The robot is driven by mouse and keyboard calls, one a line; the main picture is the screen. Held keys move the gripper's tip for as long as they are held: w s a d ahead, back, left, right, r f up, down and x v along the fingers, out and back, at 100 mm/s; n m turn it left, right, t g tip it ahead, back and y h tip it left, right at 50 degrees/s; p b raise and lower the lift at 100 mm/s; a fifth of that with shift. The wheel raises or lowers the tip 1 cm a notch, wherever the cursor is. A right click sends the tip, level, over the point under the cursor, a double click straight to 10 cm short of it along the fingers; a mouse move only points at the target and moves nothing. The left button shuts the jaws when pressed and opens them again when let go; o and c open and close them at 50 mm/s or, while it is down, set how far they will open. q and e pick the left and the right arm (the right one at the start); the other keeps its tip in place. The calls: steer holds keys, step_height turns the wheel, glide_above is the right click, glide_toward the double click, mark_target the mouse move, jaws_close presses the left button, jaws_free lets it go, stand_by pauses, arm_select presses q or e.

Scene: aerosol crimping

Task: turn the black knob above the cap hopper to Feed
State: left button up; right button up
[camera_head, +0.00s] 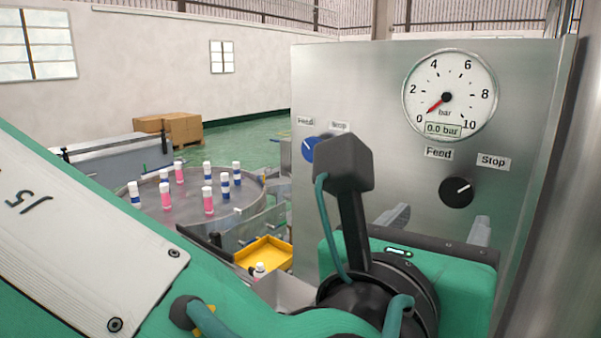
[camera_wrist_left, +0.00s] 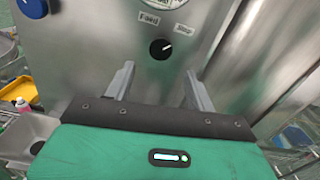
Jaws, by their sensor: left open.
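The black knob (camera_head: 456,192) is on the steel panel (camera_head: 400,150), below the gauge, with a Feed label (camera_head: 438,153) at its upper left and a Stop label (camera_head: 493,162) at its upper right. Its white mark points up and right, toward Stop. The knob also shows in the left wrist view (camera_wrist_left: 160,49), above and between my fingertips. My left gripper (camera_head: 432,222) is open and empty, its fingers toward the panel; it also shows in the left wrist view (camera_wrist_left: 160,73). The knob appears apart from both fingers. I cannot make out the cap hopper. My right gripper is out of view.
A blue knob (camera_head: 307,149) on the panel's left is partly hidden by my arm. The gauge (camera_head: 449,97) reads 0.0 bar. A round table (camera_head: 165,215) with several pink and blue cans and a yellow tray (camera_head: 265,254) are at left.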

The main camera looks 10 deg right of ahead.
mark_target(458, 194)
arm_select(q)
steer(key=p+x, duration=0.2)
steer(key=x, duration=0.4)
steer(key=shift+w+d+r, duration=0.15)
steer(key=shift+d, duration=0.1)
steer(key=shift+w+d+p, duration=0.35)
steer(key=shift+w+d, duration=0.05)
steer(key=shift+d, duration=0.1)
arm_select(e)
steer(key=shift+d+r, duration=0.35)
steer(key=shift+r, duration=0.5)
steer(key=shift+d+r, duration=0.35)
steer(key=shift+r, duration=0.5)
